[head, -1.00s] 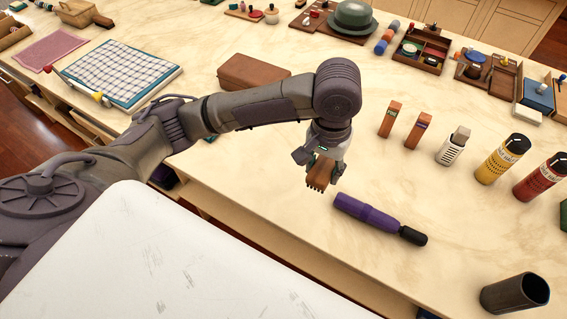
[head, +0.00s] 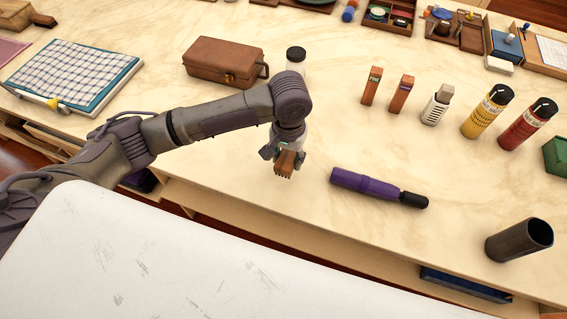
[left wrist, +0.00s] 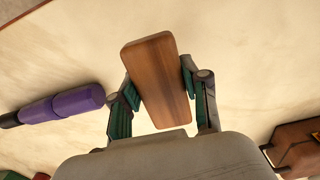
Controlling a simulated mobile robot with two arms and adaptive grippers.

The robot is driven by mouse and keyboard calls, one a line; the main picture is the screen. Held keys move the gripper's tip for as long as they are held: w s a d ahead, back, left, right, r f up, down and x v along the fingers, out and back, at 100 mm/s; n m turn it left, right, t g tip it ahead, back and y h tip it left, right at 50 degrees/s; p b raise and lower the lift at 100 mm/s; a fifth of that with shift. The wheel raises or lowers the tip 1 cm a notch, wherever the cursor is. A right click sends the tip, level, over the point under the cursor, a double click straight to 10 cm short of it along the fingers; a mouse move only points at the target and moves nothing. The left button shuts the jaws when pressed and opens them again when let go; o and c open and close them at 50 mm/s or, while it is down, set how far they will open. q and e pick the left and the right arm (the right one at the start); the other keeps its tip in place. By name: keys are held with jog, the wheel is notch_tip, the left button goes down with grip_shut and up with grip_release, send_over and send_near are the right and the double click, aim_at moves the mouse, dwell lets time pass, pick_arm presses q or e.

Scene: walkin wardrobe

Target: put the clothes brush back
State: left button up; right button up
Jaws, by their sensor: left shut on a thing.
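The clothes brush (head: 285,164) is a small brown wooden block with dark bristles along its lower edge. My left gripper (head: 283,152) is shut on it and holds it above the front part of the pale counter (head: 330,125). In the left wrist view the brush's flat wooden face (left wrist: 157,80) sits between the two green-padded fingers of the left gripper (left wrist: 160,95). A purple folded umbrella-like thing (head: 365,184) with a black end lies on the counter to the right of the brush, apart from it. My right gripper is not in view.
A brown case (head: 220,62) and a black-lidded jar (head: 296,58) stand behind my arm. Two orange-brown boxes (head: 371,86), a grey-white bottle (head: 437,105), a yellow can (head: 487,112), a red can (head: 527,124) and a dark open cylinder (head: 518,240) stand right.

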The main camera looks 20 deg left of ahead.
aim_at(285, 155)
pick_arm(q)
jog(key=shift+a+f, duration=0.45)
jog(key=shift+a, duration=0.05)
jog(key=shift+f, duration=1.85)
jog(key=o, duration=1)
jog(key=shift+f, duration=0.1)
notch_tip(285, 155, up, 12)
jog(key=shift+r, duration=0.15)
jog(key=shift+d, duration=0.1)
